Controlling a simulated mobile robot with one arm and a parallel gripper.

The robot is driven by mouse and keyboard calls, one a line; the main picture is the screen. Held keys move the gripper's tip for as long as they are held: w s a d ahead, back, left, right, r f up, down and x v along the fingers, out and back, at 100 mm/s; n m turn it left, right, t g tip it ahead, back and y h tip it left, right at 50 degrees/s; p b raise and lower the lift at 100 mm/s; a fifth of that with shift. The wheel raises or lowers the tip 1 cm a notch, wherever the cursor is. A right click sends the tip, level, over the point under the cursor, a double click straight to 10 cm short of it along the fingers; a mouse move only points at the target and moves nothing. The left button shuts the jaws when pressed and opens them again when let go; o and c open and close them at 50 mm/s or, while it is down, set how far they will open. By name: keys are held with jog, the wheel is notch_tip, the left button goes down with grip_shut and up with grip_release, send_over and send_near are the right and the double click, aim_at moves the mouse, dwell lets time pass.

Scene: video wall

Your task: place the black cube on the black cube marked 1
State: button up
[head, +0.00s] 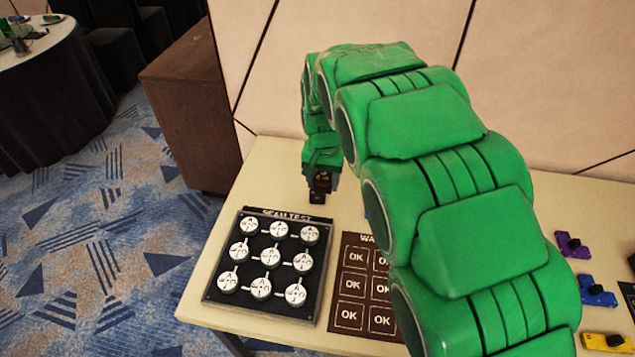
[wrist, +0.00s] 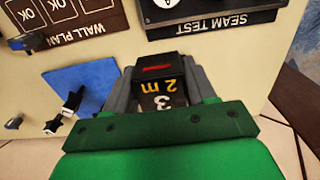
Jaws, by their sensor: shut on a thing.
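My gripper (head: 320,183) is at the far side of the table, beyond the seam test board. In the wrist view its grey fingers (wrist: 162,83) are shut on a black cube (wrist: 157,70). That cube shows a red bar, yellow marks like "2 m" and a white "3", seen upside down. In the head view a small black block (head: 317,198) with a faint yellowish mark shows just below the fingers. I cannot tell whether it is part of the held cube or a separate cube beneath. No mark "1" is readable in either view.
The black seam test board (head: 266,265) with white discs lies in front of my gripper. The brown wall plan board (head: 352,337) is right of it. A blue patch (wrist: 75,82) with small dark pieces lies beside my gripper. Purple (head: 571,245), blue (head: 597,291) and yellow (head: 608,342) pieces lie at right.

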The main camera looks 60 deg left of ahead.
jog(key=w+a+f, duration=0.1)
jog(key=a+f, duration=0.1)
jog(key=w+a+f, duration=0.1)
jog(key=a+f, duration=0.1)
jog(key=w+a+f, duration=0.1)
jog(key=a+f, duration=0.1)
jog(key=shift+w+a, duration=0.1)
jog(key=shift+a, duration=0.2)
jog(key=shift+w+a+f, duration=0.35)
jog(key=shift+a+f, duration=0.35)
jog(key=shift+f, duration=1.65)
jog(key=o, duration=1.1)
jog(key=shift+c, duration=0.2)
notch_tip(320, 180, up, 12)
